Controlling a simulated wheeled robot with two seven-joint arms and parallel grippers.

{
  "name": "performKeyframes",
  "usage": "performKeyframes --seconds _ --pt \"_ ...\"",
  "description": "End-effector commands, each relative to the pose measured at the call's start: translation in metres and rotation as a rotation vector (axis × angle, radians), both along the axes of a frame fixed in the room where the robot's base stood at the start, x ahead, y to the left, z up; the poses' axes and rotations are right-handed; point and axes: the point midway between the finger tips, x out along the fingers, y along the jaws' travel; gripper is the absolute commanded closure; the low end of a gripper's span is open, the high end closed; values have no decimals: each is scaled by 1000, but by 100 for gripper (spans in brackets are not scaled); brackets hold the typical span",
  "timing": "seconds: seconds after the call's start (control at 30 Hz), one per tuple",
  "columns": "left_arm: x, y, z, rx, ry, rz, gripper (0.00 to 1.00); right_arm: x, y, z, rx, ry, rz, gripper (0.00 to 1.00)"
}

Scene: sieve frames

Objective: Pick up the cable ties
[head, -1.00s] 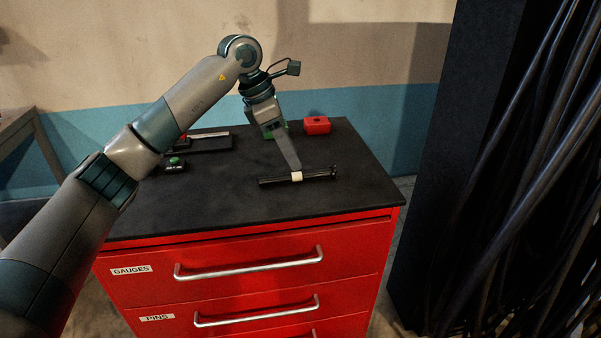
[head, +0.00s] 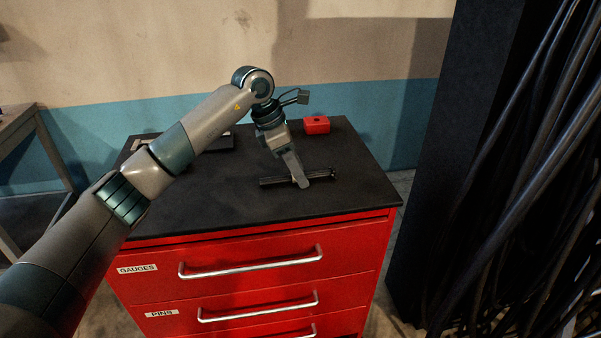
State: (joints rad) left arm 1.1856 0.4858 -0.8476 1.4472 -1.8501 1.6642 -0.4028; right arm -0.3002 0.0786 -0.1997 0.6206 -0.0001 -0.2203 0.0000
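The cable ties (head: 274,181) are a thin black bundle lying across the black top of the red cabinet, in the head view. My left gripper (head: 302,184) points down at the bundle, and its fingers cover the bundle's middle. Both ends of the bundle show on either side of the fingers. The fingers overlap one another from this angle, so I cannot tell whether they are open or shut, or whether they touch the bundle. My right gripper is not in view.
The red cabinet (head: 250,291) has drawers labelled GAUGES and PINS. A small red box (head: 316,125) stands behind the bundle. A dark tray (head: 222,143) sits behind my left arm. A black column (head: 443,150) with hanging cables stands at right. The top's front right is clear.

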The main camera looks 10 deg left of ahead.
Motion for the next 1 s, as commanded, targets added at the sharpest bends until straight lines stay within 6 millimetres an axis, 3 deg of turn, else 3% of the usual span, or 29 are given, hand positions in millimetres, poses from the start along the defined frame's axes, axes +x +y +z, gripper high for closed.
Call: performKeyframes --seconds 0.47,0.63,0.67,1.0 --pt "0 0 -2 0 0 0 62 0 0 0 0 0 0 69" --pt "0 0 -2 0 0 0 97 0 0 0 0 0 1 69" --pt "0 0 -2 0 0 0 100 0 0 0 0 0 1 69" --pt "0 0 -1 0 -1 0 100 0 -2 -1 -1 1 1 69"
